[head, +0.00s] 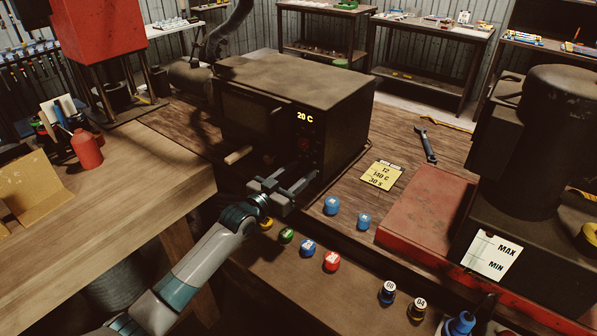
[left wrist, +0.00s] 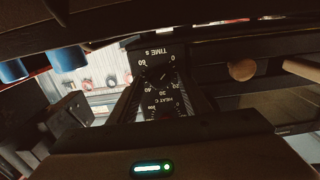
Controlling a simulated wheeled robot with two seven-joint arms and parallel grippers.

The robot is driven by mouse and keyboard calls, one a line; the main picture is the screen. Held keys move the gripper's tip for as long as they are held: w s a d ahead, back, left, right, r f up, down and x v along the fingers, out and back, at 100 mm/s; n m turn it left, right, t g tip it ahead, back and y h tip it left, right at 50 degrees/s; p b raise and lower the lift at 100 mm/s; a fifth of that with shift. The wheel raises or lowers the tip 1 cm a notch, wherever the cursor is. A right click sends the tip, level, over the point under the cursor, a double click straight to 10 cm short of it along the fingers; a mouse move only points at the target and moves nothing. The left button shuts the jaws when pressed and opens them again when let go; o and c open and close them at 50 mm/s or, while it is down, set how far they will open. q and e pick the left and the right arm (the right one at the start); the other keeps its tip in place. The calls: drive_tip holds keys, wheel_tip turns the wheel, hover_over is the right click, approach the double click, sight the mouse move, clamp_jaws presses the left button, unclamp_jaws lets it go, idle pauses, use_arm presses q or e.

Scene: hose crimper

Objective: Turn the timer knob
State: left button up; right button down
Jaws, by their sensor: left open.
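The dark oven-like box (head: 290,85) stands on the wooden bench with a lit "20 C" display on its front. The timer knob (left wrist: 157,75) shows upside down in the left wrist view, in a dial marked "TIME s" from 0 to 60. A second dial marked "HEAT C" (left wrist: 166,105) sits beside it on the panel. In the head view the knobs are too dark to make out well. My left gripper (head: 298,178) is open in front of the panel's lower part, with its fingers pointing at it. I cannot tell whether it touches a knob. My right gripper is not in view.
A yellow note (head: 382,175) reads 12, 140 C, 30 S. Several coloured round caps (head: 308,248) lie in front of the box. A red base (head: 425,215) with a dark machine stands at the right. A wrench (head: 427,145) lies behind the note. A wooden handle (left wrist: 242,70) sticks out near the panel.

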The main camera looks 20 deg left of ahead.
use_arm(q)
drive_tip(key=c, duration=1)
